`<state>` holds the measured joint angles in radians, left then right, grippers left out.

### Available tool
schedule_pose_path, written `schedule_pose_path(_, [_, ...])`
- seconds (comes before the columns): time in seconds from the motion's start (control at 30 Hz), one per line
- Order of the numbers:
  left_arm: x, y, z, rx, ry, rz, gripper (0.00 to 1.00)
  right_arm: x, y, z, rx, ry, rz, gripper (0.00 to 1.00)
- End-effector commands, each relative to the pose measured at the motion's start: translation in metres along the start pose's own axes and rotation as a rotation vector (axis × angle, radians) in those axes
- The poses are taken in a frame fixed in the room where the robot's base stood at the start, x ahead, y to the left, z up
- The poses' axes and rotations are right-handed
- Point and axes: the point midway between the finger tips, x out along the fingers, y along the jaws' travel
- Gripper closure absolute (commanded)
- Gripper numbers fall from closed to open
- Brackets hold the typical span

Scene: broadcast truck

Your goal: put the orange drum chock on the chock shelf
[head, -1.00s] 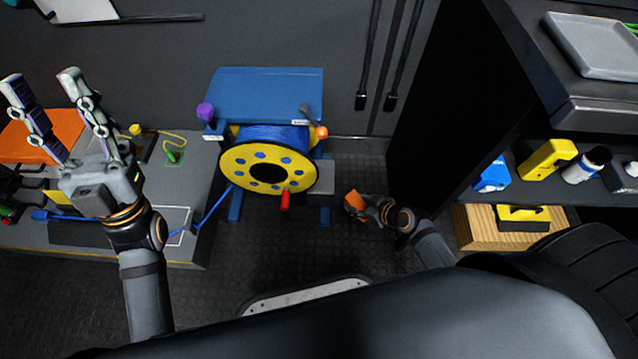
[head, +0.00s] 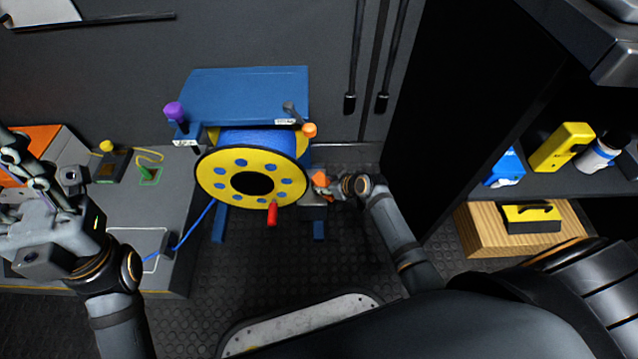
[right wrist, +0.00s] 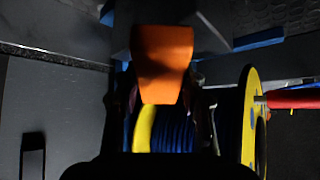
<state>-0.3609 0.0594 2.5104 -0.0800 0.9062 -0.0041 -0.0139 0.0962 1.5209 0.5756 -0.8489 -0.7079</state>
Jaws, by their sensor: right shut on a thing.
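The orange drum chock (head: 320,180) is in my right gripper (head: 329,184), at the right side of the cable drum (head: 252,180). In the right wrist view the chock (right wrist: 164,60) shows large between the fingers, with the drum's blue cable below it. A grey ledge (head: 313,207) on the right of the blue drum stand (head: 245,95) looks like the chock shelf. The gripper and chock partly cover it, and I cannot tell whether the chock touches it. My left gripper (head: 15,170) is at the left edge, its fingers apart, empty, tips partly cut off.
A red crank handle (head: 272,214) sticks out from the drum's front. A purple knob (head: 174,112) and an orange knob (head: 309,130) stand at the stand's corners. A dark cabinet with shelves (head: 560,185) is on the right. The floor (head: 285,255) before the stand is clear.

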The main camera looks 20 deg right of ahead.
Motion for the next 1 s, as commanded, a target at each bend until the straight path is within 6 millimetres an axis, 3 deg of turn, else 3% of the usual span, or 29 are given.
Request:
schedule_pose_path(0.17, [-0.004,0.001,0.000,0.001,0.000,0.002,0.60,0.005,0.002,-0.005,-0.001,0.001,0.000,1.00])
schedule_pose_path(0.33, [-0.026,0.006,0.003,0.009,-0.003,0.013,0.60,0.030,0.012,-0.025,0.000,0.004,0.001,1.00])
schedule_pose_path(0.4, [-0.036,0.008,0.004,0.011,-0.007,0.017,0.60,0.036,0.011,-0.013,0.001,-0.001,0.000,1.00])
schedule_pose_path(0.8, [-0.035,0.009,0.005,0.014,-0.010,0.020,0.60,0.036,0.011,-0.013,0.001,0.000,0.000,1.00])
schedule_pose_path(0.83, [-0.035,0.009,0.005,0.014,-0.011,0.020,0.60,0.037,0.011,-0.012,0.001,-0.001,0.000,0.58])
schedule_pose_path(1.0, [-0.034,0.009,0.005,0.014,-0.010,0.020,0.60,0.036,0.011,-0.012,0.000,-0.001,0.000,0.37])
